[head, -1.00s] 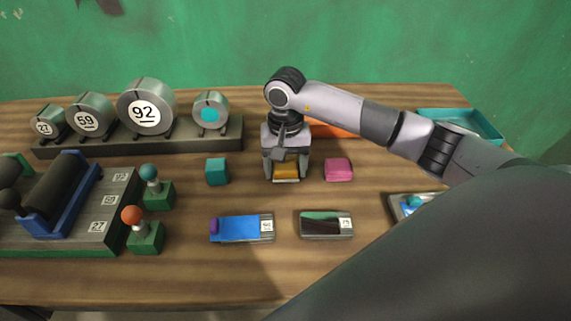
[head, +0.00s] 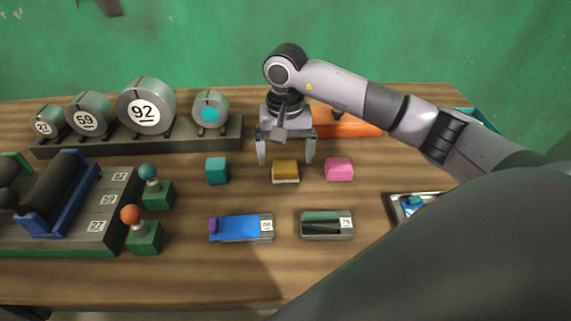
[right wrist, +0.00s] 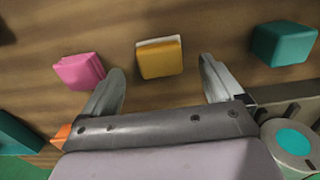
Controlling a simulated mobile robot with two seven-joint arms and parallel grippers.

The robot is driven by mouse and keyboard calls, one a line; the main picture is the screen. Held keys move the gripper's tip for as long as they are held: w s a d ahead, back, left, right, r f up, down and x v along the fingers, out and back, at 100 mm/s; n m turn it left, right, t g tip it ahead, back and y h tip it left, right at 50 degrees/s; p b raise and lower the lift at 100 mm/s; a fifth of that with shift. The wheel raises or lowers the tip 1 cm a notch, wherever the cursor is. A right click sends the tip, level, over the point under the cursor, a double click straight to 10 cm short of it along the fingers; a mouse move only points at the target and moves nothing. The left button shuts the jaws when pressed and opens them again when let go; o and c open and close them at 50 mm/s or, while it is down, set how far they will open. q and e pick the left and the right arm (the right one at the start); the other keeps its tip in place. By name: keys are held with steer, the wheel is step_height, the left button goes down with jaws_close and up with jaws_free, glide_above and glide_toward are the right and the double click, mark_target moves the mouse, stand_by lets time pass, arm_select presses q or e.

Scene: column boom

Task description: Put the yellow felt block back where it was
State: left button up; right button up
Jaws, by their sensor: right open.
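The yellow felt block (head: 286,171) rests on the table between a teal block (head: 217,171) and a pink block (head: 339,169). It has a pale layer along one side. My right gripper (head: 286,160) is open and empty, just behind and above the yellow block. In the right wrist view, the yellow block (right wrist: 160,58) lies beyond the gap between the open fingers (right wrist: 160,85), apart from both. The pink block (right wrist: 80,71) is to the left there and the teal block (right wrist: 285,43) to the right. My left gripper is out of view.
A rack of numbered grey cylinders (head: 145,107) stands at the back left. An orange piece (head: 345,124) lies behind my right gripper. Green bases with ball-topped knobs (head: 148,237) stand at the left. Two small trays (head: 327,232) lie in front, with bare wood between.

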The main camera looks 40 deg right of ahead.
mark_target(285, 166)
step_height(285, 166, up, 8)
steer(key=shift+b, duration=0.3)
stand_by(0.5)
